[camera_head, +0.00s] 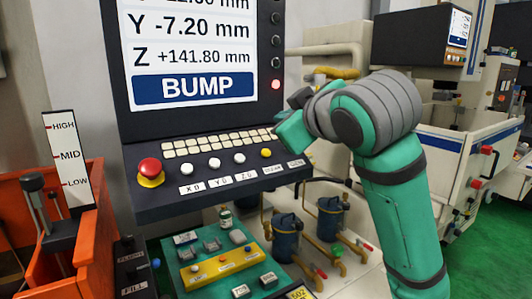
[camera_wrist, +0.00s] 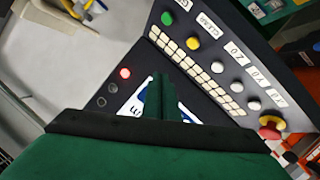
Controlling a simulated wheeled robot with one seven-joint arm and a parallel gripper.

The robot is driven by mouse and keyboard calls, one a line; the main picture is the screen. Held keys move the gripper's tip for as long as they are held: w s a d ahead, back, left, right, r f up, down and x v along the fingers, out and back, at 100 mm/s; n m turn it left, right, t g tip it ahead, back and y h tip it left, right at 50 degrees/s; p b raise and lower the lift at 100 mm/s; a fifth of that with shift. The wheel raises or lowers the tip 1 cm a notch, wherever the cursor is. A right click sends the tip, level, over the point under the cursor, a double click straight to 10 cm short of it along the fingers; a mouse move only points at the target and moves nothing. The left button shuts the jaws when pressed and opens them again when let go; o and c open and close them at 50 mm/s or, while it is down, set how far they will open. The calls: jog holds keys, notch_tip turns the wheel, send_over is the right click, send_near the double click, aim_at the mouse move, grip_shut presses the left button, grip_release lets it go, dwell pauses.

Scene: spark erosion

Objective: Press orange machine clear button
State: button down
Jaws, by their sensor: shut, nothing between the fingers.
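The yellow-orange button (camera_head: 266,152) sits on the dark sloped control panel (camera_head: 165,203), right of several white buttons. Its label appears to read CLEAR. It is also clear in the wrist view (camera_wrist: 193,42), between a green button (camera_wrist: 167,18) and a white one. My gripper (camera_head: 281,120) is over the panel's right end, above and right of the button in the head view, and hides the green button there. In the wrist view, my fingers (camera_wrist: 160,82) are together and empty, pointing toward the key rows. The button appears apart from my fingers.
A red emergency stop (camera_head: 150,170) is at the panel's left. The screen (camera_head: 190,50) above reads BUMP. An orange tank (camera_head: 95,240) stands at the left. A green tray (camera_head: 225,275) and blue filter pots (camera_head: 285,235) are below the panel.

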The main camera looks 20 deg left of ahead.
jog(key=shift+w+a+f, duration=0.45)
jog(key=shift+a+f, duration=0.15)
jog(key=shift+f, duration=0.45)
jog(key=shift+w+a+f, duration=0.45)
jog(key=shift+a+f, duration=0.1)
jog(key=shift+f, duration=0.55)
jog(key=shift+w+a+f, duration=0.45)
jog(key=shift+a+f, duration=0.15)
jog(key=shift+f, duration=0.45)
jog(key=shift+w+f, duration=0.1)
jog(key=shift+f, duration=0.05)
jog(key=shift+w+a+f, duration=0.1)
jog(key=shift+a+f, duration=0.05)
jog(key=shift+f, duration=0.05)
jog(key=shift+w+a+f, duration=0.1)
jog(key=shift+a+f, duration=0.1)
jog(key=shift+f, duration=0.15)
dwell(0.3)
jog(key=shift+d+r, duration=0.1)
jog(key=shift+r, duration=0.05)
dwell(0.3)
jog(key=shift+s+d+r, duration=0.25)
jog(key=shift+d+r, duration=0.05)
jog(key=shift+r, duration=0.25)
jog(key=r, duration=0.1)
jog(key=s+d+r, duration=0.1)
jog(key=d+r, duration=0.1)
jog(key=r, duration=0.1)
jog(key=shift+s+d+r, duration=0.1)
jog(key=shift+s, duration=0.25)
